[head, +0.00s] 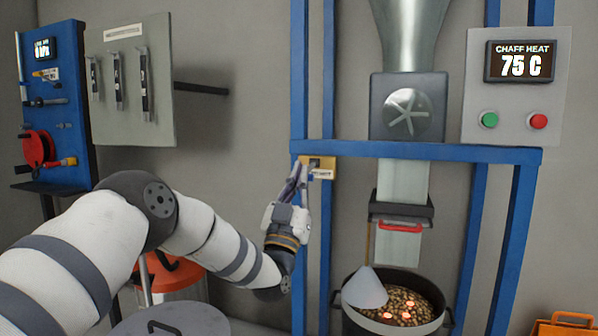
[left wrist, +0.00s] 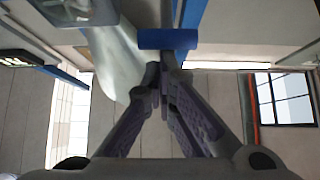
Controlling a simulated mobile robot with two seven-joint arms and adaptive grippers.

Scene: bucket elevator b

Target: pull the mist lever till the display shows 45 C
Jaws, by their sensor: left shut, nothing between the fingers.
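The display (head: 520,62) on the grey panel at the upper right reads "CHAFF HEAT" and 75 C. A small yellow bracket with a white label (head: 320,165) is fixed to the blue frame; it appears to carry the mist lever, but the label is too small to read. My left gripper (head: 302,166) points up with its fingertips close beside this bracket and partly covers it. Its fingers are shut and empty, and they meet in the left wrist view (left wrist: 160,82). I cannot tell whether they touch the lever. My right gripper is not in view.
A black pot (head: 377,318) of chaff with glowing embers stands below the chute with a red handle (head: 401,226). Blue frame posts (head: 484,245) flank it. Green (head: 489,119) and red (head: 538,121) buttons sit under the display. A grey lidded bin stands at the lower left.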

